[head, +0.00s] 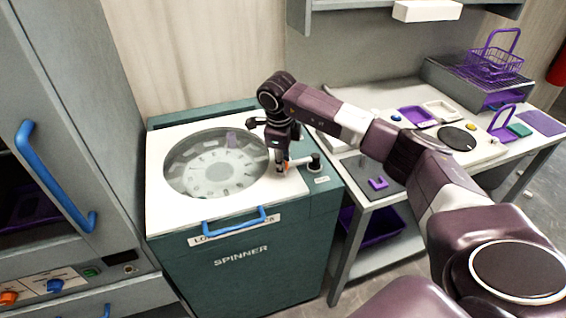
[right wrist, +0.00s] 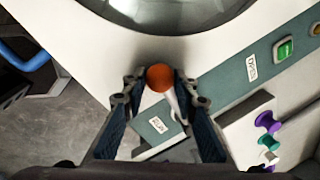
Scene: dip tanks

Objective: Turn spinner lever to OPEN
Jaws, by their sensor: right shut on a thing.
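The spinner (head: 240,250) is a dark green cabinet with a white top and a round window (head: 215,165). Its lever (head: 303,161) is a pale bar on the right of the top, running from a dark pivot to an orange knob. My right gripper (head: 282,166) reaches down from above, shut on the orange knob. In the right wrist view the knob (right wrist: 160,78) sits between the two fingertips. Small labels, one at the left (right wrist: 157,125) and one at the right (right wrist: 251,68), are too blurred to read surely. My left gripper is not in view.
A blue handle (head: 234,220) is on the spinner's front. A grey cabinet with a blue handle (head: 50,180) stands at the left. A bench at the right holds purple trays, a wire basket (head: 495,62) and a small purple piece (head: 378,183). My right arm crosses above the bench.

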